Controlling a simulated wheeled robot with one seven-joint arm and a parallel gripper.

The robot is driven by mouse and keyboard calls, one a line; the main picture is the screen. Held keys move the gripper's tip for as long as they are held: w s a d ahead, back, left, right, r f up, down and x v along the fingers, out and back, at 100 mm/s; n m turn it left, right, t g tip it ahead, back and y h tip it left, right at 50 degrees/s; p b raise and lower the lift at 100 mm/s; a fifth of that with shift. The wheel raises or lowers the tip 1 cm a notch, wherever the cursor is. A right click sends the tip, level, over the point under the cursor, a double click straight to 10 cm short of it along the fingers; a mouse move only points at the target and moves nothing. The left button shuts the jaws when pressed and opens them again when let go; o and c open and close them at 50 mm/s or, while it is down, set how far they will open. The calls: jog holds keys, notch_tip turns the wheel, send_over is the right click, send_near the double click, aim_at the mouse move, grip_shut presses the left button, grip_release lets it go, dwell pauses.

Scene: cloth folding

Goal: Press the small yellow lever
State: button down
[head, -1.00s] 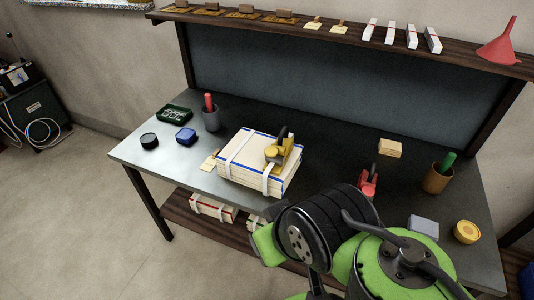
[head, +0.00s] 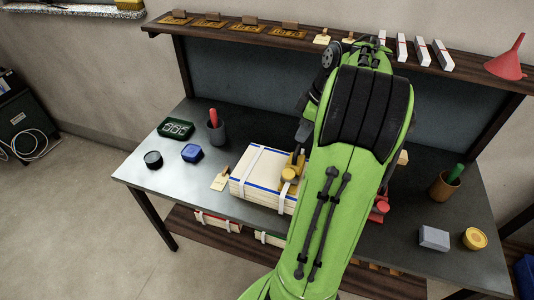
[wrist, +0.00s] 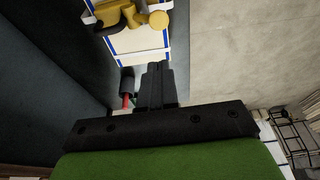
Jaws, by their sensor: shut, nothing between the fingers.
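A yellow tool (head: 290,173) sits on the strapped white stack (head: 262,166) at the middle of the table. In the wrist view the yellow tool (wrist: 128,14) shows at the top, with a rounded yellow end at its right. I cannot tell for sure which part of it is the small lever. My gripper (wrist: 158,68) is shut and empty in the wrist view, apart from the tool and pointing toward the strapped stack (wrist: 140,42). In the head view my green arm covers part of the stack, and the fingertips cannot be made out clearly.
A red tool (head: 380,208) is partly behind my arm. A shelf (head: 225,32) runs above the table (head: 150,185).

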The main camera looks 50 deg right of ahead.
jog(key=b, duration=0.4)
send_near(288, 172)
jog(key=x, duration=0.6)
jog(key=shift+a+f, duration=0.15)
jog(key=shift+f, duration=0.15)
